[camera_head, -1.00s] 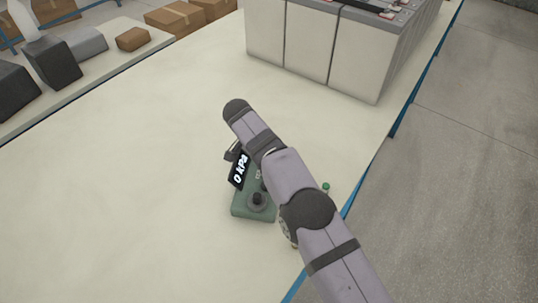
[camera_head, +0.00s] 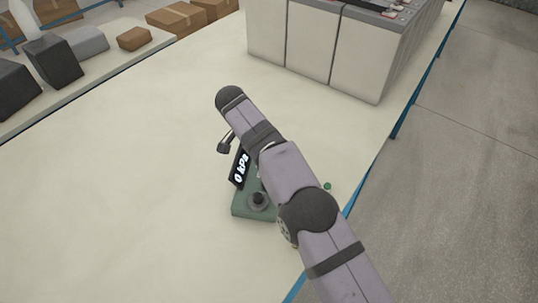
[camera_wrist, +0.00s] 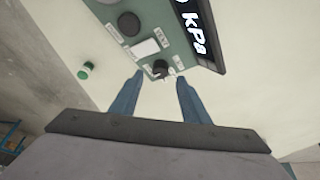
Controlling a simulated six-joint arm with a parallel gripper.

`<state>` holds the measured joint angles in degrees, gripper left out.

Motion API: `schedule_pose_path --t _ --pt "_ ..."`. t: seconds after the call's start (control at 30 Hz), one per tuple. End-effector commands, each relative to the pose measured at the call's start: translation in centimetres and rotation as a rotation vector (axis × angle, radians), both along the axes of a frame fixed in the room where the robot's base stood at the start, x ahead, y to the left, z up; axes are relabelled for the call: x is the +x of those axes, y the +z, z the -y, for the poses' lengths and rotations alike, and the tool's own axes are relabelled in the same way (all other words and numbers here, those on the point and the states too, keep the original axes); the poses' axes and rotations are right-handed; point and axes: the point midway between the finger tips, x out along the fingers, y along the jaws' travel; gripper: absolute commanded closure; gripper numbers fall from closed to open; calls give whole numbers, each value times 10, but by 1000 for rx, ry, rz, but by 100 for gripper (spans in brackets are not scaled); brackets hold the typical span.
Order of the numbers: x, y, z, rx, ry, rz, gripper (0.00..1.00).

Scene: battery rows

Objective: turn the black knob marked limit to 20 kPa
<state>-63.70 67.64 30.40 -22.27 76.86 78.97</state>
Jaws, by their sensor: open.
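A green control box (camera_head: 246,209) stands on the pale table, with a tilted black display (camera_head: 239,168) reading 0 kPa. The wrist view shows two black knobs on its panel, a larger one (camera_wrist: 129,24) near the top and a smaller one (camera_wrist: 160,68) lower down. In the head view my arm hides part of the box.
A small green button (camera_wrist: 86,70) is beside the box, near the blue table edge; it also shows in the head view (camera_head: 327,186). Large pale battery blocks (camera_head: 312,45) stand at the back. The table left of the box is clear.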

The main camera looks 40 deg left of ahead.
Motion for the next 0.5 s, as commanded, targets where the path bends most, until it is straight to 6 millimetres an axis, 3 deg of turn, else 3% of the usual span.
schedule_pose_path --t 0.2,0.5 --pt "-9 23 -2 1 -1 0 58" --pt "-12 29 -2 0 0 -1 58"
